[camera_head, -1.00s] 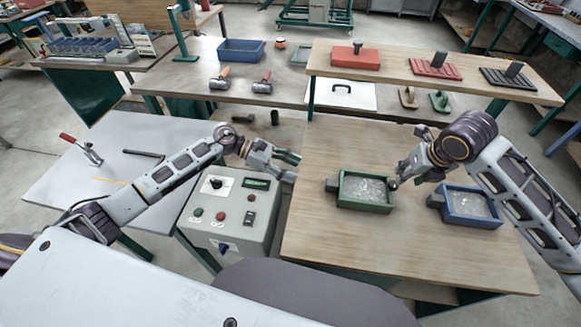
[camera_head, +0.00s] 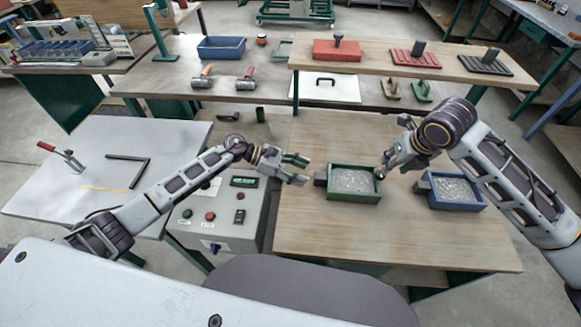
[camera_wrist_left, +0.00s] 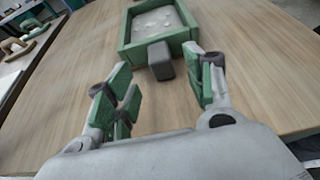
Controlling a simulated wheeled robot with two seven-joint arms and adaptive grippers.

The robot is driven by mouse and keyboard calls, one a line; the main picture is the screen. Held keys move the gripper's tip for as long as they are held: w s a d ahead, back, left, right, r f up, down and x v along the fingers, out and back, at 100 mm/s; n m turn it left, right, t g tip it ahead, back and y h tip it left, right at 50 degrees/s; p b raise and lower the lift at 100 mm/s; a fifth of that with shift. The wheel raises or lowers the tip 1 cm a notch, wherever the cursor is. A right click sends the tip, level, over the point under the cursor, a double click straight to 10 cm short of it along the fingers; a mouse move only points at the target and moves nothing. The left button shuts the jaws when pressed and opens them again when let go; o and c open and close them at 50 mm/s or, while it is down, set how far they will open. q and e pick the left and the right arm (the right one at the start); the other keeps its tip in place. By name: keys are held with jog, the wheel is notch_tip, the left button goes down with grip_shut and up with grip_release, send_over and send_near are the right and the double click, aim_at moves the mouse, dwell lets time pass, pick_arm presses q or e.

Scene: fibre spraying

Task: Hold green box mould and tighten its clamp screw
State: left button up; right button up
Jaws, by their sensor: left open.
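The green box mould (camera_head: 337,194), filled with pale whitish material, sits on the wooden bench; it also shows at the top of the left wrist view (camera_wrist_left: 128,33). A dark grey block, apparently its clamp (camera_head: 320,178), sticks out of its left side and shows closer in the left wrist view (camera_wrist_left: 160,61). My left gripper (camera_head: 303,170) is open and empty, just left of the block; its green-padded fingers (camera_wrist_left: 165,78) point towards it, apart from it. My right gripper (camera_head: 384,166) is at the mould's right far corner; whether it touches is unclear.
A blue box mould (camera_head: 462,206) with similar filling stands to the right, below my right arm. A grey control box (camera_head: 222,213) is below my left arm. A raised shelf (camera_head: 380,66) with red and black floats runs behind. The bench front is clear.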

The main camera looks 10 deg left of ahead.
aim_at(317, 175)
pick_arm(q)
jog(key=shift+x, duration=3.1)
grip_shut()
